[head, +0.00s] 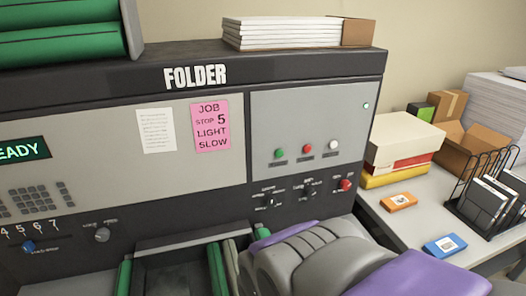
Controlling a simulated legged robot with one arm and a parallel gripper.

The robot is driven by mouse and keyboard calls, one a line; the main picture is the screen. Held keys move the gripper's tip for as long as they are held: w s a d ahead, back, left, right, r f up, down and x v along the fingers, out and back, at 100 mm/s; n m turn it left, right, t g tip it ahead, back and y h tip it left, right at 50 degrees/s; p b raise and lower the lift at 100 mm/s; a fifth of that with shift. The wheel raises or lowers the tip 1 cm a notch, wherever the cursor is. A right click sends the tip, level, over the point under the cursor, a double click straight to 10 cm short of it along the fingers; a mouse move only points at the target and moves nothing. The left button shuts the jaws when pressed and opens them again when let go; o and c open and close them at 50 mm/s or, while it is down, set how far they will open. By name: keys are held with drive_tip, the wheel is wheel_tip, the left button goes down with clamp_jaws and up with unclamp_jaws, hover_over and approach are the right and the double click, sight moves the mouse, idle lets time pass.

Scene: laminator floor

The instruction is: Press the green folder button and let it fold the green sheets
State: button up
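The folder (200,76) is a dark machine with grey panels and a white FOLDER label. A small round green button (279,153) sits at the left of a row on its right panel, beside a red button (307,149) and a white one (334,145). Nothing covers the green button. My gripper (272,248), grey with purple parts, is low in front of the folder, below the buttons and apart from them. Its fingertips are not clear, so I cannot tell its opening. I cannot make out any green sheets.
Green rollers (60,42) are at upper left. A lit display (22,150) ends in "EADY". A red knob (346,185) sits below the buttons. A table (408,225) at right holds boxes and a wire rack (490,185).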

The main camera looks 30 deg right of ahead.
clamp_jaws()
idle(1.2)
